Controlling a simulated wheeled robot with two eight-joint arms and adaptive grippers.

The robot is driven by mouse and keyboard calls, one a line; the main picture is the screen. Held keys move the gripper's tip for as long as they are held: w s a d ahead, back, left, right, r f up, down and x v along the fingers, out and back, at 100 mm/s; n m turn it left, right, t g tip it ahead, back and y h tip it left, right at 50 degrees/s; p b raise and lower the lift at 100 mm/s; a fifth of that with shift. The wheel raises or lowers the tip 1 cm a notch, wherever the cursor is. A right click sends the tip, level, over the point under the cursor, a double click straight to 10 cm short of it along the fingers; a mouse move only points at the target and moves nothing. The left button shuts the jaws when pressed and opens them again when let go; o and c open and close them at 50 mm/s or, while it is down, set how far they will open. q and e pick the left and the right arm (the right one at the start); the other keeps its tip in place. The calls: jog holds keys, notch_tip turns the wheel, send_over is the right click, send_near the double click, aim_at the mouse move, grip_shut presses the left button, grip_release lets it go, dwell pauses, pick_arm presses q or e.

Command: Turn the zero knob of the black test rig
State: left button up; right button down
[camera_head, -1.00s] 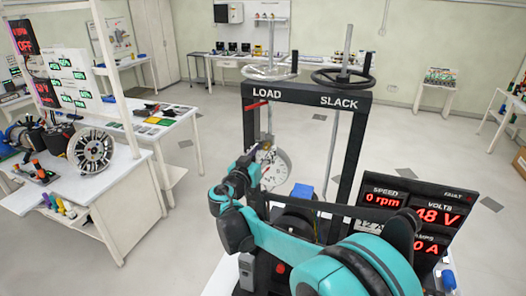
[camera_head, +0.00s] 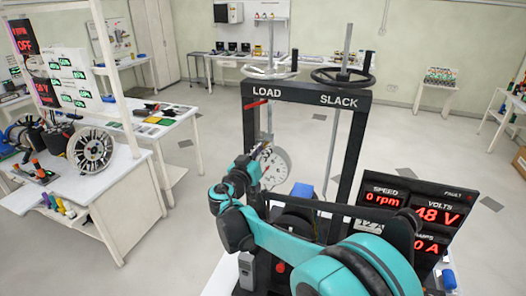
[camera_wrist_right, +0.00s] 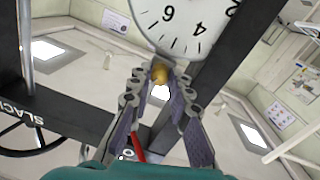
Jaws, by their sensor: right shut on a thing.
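The black test rig (camera_head: 248,130) stands in the middle of the head view, with LOAD and SLACK on its crossbar. A round white dial (camera_head: 277,172) hangs inside its frame and shows close up at the top of the right wrist view (camera_wrist_right: 182,28). The brass zero knob (camera_wrist_right: 160,74) sits at the dial's rim. My right gripper (camera_wrist_right: 159,82) is shut on this knob, one finger on each side. In the head view my right gripper (camera_head: 262,152) is at the dial's left edge and hides the knob. My left gripper is not in view.
Two handwheels (camera_head: 347,76) top the rig. A red-digit display panel (camera_head: 410,214) stands at its right. A white bench with a spoked wheel (camera_head: 91,149) is at the left. The floor behind the rig is clear.

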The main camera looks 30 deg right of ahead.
jog(key=c, duration=1.4)
grip_release()
jog(key=v, duration=1.2)
jog(key=s+f+n+g+y+b, duration=0.1)
jog(key=s+f+y+b, duration=0.15)
jog(key=f, duration=0.35)
jog(key=s+d+f+n+g+y+b, duration=0.1)
jog(key=s+f+b, duration=0.3)
jog(key=f, duration=0.3)
jog(key=s+f+n+g+y+b, duration=0.1)
jog(key=s+f+y+b, duration=0.15)
jog(key=f, duration=0.35)
jog(key=s+a+f+n+y+b, duration=0.2)
jog(key=s+a+f+y+b, duration=0.2)
jog(key=f, duration=0.5)
jog(key=s+a+f+n+y+b, duration=0.3)
jog(key=s+a+f+y+b, duration=0.1)
jog(key=s+a+f, duration=0.3)
notch_tip(320, 180, down, 2)
jog(key=shift+s+a+f+g+b, duration=0.2)
jog(key=shift+g+b, duration=0.1)
jog(key=shift+b, duration=0.35)
